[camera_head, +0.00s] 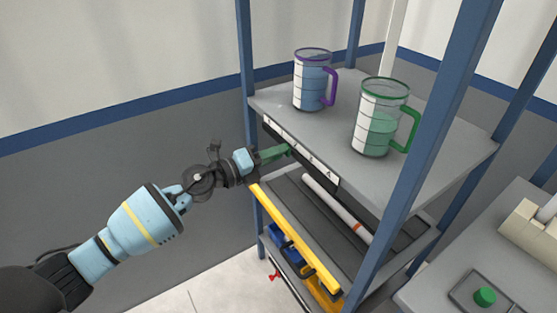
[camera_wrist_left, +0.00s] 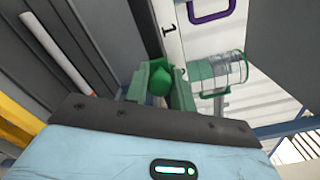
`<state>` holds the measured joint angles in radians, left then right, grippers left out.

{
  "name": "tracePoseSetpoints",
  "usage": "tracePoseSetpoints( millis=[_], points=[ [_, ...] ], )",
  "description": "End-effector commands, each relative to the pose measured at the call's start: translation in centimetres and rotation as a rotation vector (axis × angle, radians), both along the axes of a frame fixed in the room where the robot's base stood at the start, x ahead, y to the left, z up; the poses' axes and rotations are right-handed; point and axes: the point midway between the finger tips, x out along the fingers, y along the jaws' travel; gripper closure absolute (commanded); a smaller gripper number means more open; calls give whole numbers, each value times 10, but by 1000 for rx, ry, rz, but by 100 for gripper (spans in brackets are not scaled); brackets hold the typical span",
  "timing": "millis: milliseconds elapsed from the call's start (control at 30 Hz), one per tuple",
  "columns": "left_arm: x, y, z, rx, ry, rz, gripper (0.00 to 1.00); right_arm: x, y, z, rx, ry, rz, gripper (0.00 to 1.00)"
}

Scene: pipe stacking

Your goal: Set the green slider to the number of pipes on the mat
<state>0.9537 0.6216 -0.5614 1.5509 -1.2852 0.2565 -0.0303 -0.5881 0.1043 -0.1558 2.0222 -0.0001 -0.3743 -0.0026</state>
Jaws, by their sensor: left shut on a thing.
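The green slider (camera_wrist_left: 160,80) sits on the numbered strip (camera_head: 327,173) along the front edge of the upper shelf. My left gripper (camera_head: 281,152) is shut on the slider, with its green fingers on both sides of it in the left wrist view. A 1 is readable on the strip in the left wrist view; the numeral beside the slider is mostly hidden. On the dark mat (camera_head: 310,223) of the shelf below lies one visible white pipe (camera_head: 335,207) with an orange band. The upper shelf hides part of the mat. My right gripper is not in view.
A purple-handled measuring jug (camera_head: 311,85) and a green-handled jug (camera_head: 377,130) stand on the upper shelf. A yellow bar (camera_head: 300,245) runs along the lower shelf front. Blue rack posts (camera_head: 425,150) flank the shelves. A green button (camera_head: 485,297) is at right.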

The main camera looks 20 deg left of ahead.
Motion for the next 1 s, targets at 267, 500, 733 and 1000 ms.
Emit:
tracePoseSetpoints(
  millis=[267,500,733,1000],
  points=[
    [24,32,-2,-1,-1,5,100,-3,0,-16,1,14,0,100],
    [24,32,0,0,-2,3,100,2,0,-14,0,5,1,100],
    [24,32,0,-1,-2,2,54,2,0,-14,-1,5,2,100],
    [23,32,0,0,-2,3,54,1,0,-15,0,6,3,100]
  ],
)
